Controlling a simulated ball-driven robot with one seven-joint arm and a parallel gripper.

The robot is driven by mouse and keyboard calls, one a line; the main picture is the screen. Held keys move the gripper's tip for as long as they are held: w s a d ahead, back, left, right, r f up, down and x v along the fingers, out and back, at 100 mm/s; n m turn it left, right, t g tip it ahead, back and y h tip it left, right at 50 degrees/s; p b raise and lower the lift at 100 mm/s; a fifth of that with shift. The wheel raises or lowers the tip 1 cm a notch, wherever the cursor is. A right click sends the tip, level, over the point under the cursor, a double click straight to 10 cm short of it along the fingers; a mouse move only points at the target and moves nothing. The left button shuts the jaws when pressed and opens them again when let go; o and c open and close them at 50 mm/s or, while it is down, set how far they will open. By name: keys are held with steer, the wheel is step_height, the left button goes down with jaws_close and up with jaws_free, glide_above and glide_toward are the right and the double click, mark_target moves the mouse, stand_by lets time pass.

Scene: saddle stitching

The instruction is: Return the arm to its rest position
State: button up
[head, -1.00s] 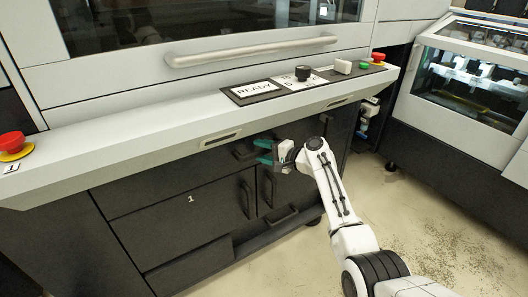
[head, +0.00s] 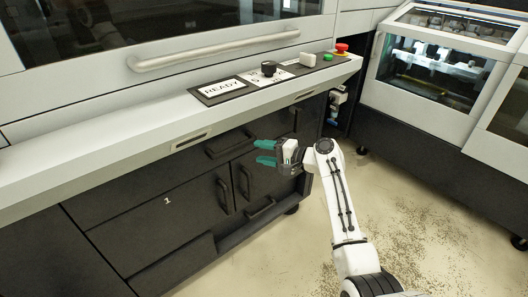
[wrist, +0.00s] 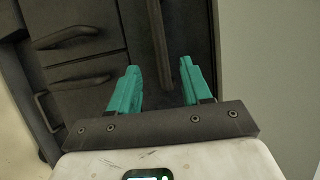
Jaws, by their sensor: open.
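My gripper (head: 265,152) has teal fingers and is in front of the dark cabinet (head: 130,223), below the machine's console ledge. In the wrist view the two teal fingers of my gripper (wrist: 160,88) stand apart with nothing between them. Beyond them a dark drawer and door front with bar handles shows. My white arm (head: 335,200) reaches up from the lower right of the head view, bent at the wrist.
The console carries a READY panel (head: 221,88), a black knob (head: 268,68), a green button (head: 328,57) and a red button (head: 342,47). A grab bar (head: 215,50) runs above. A glass-fronted machine (head: 435,65) stands right. Open floor (head: 410,225) with scattered specks lies right.

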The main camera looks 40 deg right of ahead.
stand_by(0.4)
steer(key=s+a+f+n+g+h+p, duration=0.1)
steer(key=s+a+f+n+g+p, duration=0.25)
steer(key=s+a+f, duration=0.35)
steer(key=s+a+f+n+g+p, duration=0.2)
steer(key=s+a+n+g, duration=0.25)
steer(key=s, duration=0.55)
steer(key=s+r+n+g+h+p, duration=0.2)
steer(key=s+h+p, duration=0.1)
steer(key=s, duration=1)
steer(key=s+a+r+n+g+h+p, duration=0.1)
steer(key=s+r+n+g+h+p, duration=0.1)
steer(key=s, duration=1.2)
steer(key=shift+s+a+r+n+g+h+p, duration=0.2)
steer(key=shift+n+g+h+p, duration=0.25)
steer(key=shift+n+g, duration=0.3)
